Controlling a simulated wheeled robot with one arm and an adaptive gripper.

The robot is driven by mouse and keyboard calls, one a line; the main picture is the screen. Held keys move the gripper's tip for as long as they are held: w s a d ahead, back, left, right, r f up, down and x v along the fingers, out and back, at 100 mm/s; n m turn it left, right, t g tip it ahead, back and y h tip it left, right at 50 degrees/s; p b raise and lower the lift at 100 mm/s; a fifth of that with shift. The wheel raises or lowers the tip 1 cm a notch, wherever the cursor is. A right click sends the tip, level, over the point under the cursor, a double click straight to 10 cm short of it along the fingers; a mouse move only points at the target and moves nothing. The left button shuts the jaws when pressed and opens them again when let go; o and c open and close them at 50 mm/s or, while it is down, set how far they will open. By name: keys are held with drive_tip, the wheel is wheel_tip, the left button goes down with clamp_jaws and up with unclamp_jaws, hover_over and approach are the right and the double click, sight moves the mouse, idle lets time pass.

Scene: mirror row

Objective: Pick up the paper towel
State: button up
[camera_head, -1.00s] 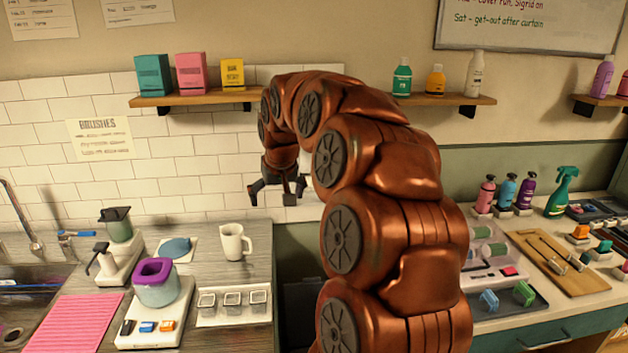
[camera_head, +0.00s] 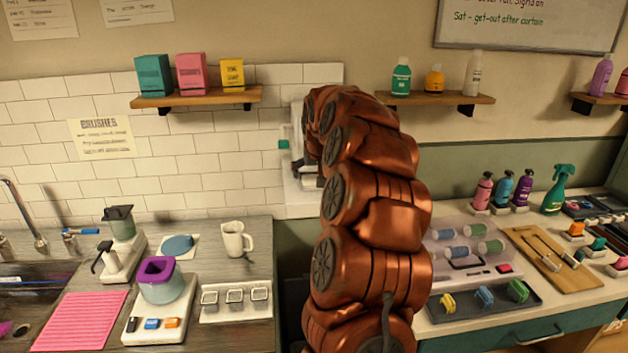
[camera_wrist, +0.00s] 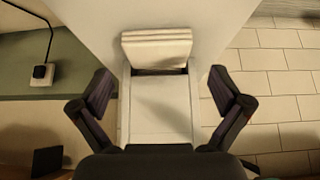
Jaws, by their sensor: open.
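In the wrist view, the paper towel (camera_wrist: 157,50) is a pale folded stack. It sits at the far end of a white tray-like part (camera_wrist: 160,108) against a white wall panel. My gripper (camera_wrist: 160,75) is open, with one dark finger on each side of the white part and nothing held between them. The fingers look apart from the towel; the exact depth gap cannot be told. In the head view, a white wall unit (camera_head: 298,200) shows just left of my arm, which hides much of it.
A shelf with boxes (camera_head: 195,99) is left of my arm, and a shelf with bottles (camera_head: 440,99) is right. A white mug (camera_head: 236,240) stands on the left counter. The right counter is crowded. A tiled wall (camera_wrist: 275,85) lies beside the unit.

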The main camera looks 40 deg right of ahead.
sight(308, 182)
drive_tip(key=shift+p+x, duration=0.65)
drive_tip(key=shift+x, duration=1.1)
drive_tip(key=c, duration=0.7)
